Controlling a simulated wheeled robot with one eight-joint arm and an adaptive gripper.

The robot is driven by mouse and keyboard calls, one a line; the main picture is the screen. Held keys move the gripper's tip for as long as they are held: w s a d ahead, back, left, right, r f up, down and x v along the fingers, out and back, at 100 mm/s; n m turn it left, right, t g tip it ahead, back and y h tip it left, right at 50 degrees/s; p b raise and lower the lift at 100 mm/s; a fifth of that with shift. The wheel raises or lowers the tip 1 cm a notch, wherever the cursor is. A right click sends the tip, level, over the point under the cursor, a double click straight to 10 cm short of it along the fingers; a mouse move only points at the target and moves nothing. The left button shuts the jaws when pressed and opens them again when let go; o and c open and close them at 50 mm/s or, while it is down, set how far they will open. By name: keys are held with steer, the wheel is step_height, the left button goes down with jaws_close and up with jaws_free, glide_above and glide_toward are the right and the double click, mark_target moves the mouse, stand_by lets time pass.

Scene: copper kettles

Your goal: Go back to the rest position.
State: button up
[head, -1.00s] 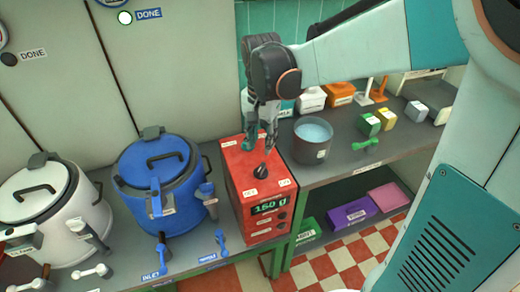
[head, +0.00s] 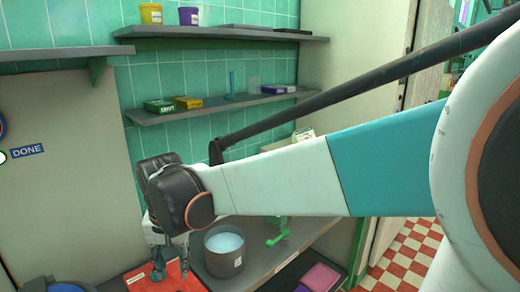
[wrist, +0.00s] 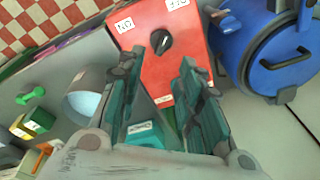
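My gripper (head: 172,272) hangs at the lower left of the head view, over the red box (head: 140,284), most of which is cut off by the frame. In the wrist view, my gripper (wrist: 158,75) has its two fingers apart with nothing held between them. The red box (wrist: 185,58) shows beyond the fingertips with its black knob (wrist: 161,42) and white labels. I cannot tell from these views how far the fingertips are from the box.
A grey pot of pale blue liquid (head: 225,250) and a green dumbbell-shaped piece (head: 277,239) stand right of my gripper. Shelves (head: 220,105) line the tiled wall. A blue lidded pot (wrist: 268,55) stands beside the red box. Checkered floor (head: 405,262) shows at right.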

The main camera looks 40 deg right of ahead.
steer(key=s+r+n+t, duration=0.1)
steer(key=s+n+t, duration=0.4)
steer(key=s, duration=0.6)
steer(key=shift+s+n+t, duration=0.3)
steer(key=shift+s+n, duration=0.05)
steer(key=shift+n, duration=0.65)
steer(key=shift+r, duration=0.1)
